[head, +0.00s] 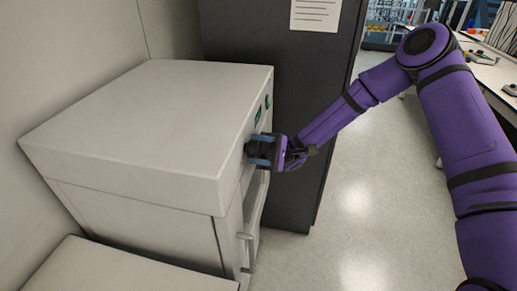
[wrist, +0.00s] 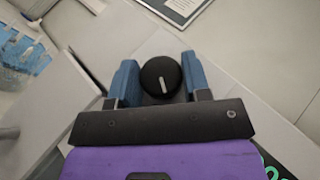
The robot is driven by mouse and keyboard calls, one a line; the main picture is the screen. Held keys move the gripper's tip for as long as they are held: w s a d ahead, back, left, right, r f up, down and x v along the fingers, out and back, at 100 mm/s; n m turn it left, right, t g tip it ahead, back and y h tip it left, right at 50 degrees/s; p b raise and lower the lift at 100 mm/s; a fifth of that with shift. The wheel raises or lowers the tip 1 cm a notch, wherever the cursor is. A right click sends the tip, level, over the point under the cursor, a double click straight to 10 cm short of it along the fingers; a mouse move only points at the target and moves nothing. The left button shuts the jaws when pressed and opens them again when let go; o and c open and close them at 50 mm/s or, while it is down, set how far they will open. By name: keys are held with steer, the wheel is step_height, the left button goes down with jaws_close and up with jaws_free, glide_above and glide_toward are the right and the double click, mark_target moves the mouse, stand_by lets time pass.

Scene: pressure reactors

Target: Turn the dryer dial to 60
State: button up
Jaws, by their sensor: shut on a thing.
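The dryer (head: 150,120) is a large off-white cabinet on the left in the head view, with its front panel facing right. Its dial is a round black knob (wrist: 161,76) with a white pointer line, seen in the wrist view. My gripper (head: 262,151) is at the dryer's front panel, shut on the dial, with a blue finger on each side of it. The pointer line shows near the knob's lower middle in the wrist view. I cannot read any scale marks around the dial. In the head view my gripper hides most of the dial.
Green displays (head: 257,115) sit on the dryer panel beside my gripper. A door handle (head: 246,250) sticks out below. A dark cabinet (head: 290,90) with a paper notice (head: 316,14) stands behind. The floor (head: 350,215) to the right is clear. A bench (head: 492,70) stands at far right.

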steer(key=o, duration=0.9)
steer(key=v, duration=1.1)
steer(key=shift+r, duration=0.1)
